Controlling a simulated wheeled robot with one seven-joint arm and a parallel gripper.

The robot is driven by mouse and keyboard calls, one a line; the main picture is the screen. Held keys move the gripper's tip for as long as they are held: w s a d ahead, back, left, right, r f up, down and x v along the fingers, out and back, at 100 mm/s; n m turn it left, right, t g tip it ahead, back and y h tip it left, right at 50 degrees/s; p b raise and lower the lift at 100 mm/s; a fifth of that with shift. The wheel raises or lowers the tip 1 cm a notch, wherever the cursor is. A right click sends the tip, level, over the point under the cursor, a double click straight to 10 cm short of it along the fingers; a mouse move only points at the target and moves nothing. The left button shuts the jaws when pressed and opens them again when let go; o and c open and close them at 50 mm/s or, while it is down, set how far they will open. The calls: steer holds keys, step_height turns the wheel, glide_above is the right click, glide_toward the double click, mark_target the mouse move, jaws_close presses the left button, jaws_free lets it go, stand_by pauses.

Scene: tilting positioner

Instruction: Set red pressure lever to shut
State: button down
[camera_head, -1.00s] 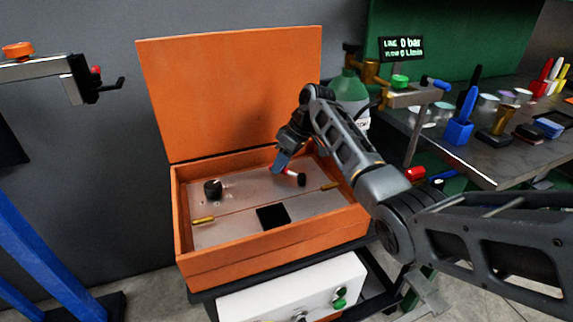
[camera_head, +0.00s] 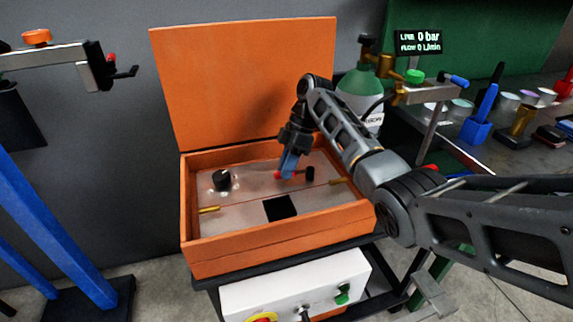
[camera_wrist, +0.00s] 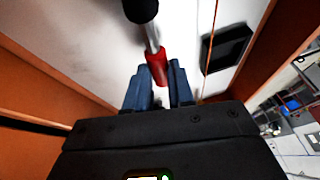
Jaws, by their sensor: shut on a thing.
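The red pressure lever (camera_head: 278,175) is on the metal panel inside the open orange box. In the wrist view it shows as a red grip (camera_wrist: 157,65) on a metal rod that runs to a black knob (camera_wrist: 141,9). The black knob also shows in the head view (camera_head: 309,174), right of my gripper. My gripper (camera_head: 288,170) points down into the box, its blue fingers shut on the red grip. In the wrist view the fingers (camera_wrist: 158,85) stand on either side of the grip's end. The fingers hide part of the lever in the head view.
The orange box (camera_head: 277,244) has its lid (camera_head: 245,80) raised behind. A black dial (camera_head: 222,179) and brass pieces sit on the panel. A display (camera_head: 418,42) reads 0 bar and 0 L/min. A green gas bottle (camera_head: 360,95) stands behind my arm.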

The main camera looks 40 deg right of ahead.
steer(key=shift+s+n, duration=0.15)
steer(key=shift+n, duration=0.25)
steer(key=c, duration=1)
jaws_free()
steer(key=shift+o, duration=0.2)
steer(key=shift+r, duration=0.1)
steer(key=p+v, duration=0.1)
steer(key=v, duration=0.6)
steer(key=shift+r, duration=0.25)
steer(key=shift+d, duration=0.15)
